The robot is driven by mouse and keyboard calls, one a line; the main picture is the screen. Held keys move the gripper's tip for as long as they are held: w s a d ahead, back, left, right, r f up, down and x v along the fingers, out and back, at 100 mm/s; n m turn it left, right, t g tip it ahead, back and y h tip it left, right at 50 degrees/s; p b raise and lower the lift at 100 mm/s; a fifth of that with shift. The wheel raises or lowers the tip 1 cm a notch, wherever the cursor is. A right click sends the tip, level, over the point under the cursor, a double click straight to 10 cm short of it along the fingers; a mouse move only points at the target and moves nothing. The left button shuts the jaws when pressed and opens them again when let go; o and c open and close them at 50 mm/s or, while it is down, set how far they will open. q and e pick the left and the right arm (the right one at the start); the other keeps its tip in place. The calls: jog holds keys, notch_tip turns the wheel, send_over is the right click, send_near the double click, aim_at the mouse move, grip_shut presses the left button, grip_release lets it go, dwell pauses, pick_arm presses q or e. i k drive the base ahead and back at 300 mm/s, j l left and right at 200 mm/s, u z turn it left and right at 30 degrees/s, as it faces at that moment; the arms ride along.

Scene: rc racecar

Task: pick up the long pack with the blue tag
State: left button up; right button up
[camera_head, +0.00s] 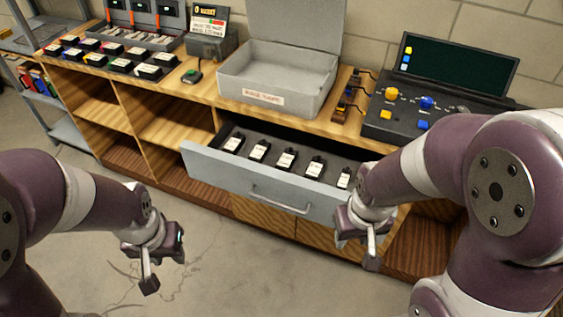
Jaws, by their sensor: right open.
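Several dark packs with white labels lie in a row in the open drawer (225,170); one of them is the middle pack (286,161). More dark packs with coloured tags (95,59) stand in rows on the bench top at the left. Tags there look red, yellow and blue, but they are too small to tell which pack is the long blue-tagged one. My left gripper (160,264) hangs over the floor, away from the packs; its jaw gap is unclear. My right gripper (360,246) is open and empty, in front of the drawer's right end, partly covering it.
The drawer sticks out of the wooden bench (195,90), with a handle (280,202) on its front. A grey open-lidded case (275,82) stands on top. A dark control console (430,103) with knobs stands to its right. Open shelves are at left; floor between my arms is clear.

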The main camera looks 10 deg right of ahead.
aim_at(259, 152)
jog(key=i+z, duration=0.6)
jog(key=z, duration=0.2)
jog(key=i+j+z, duration=0.2)
jog(key=z, duration=0.2)
jog(key=i, duration=0.1)
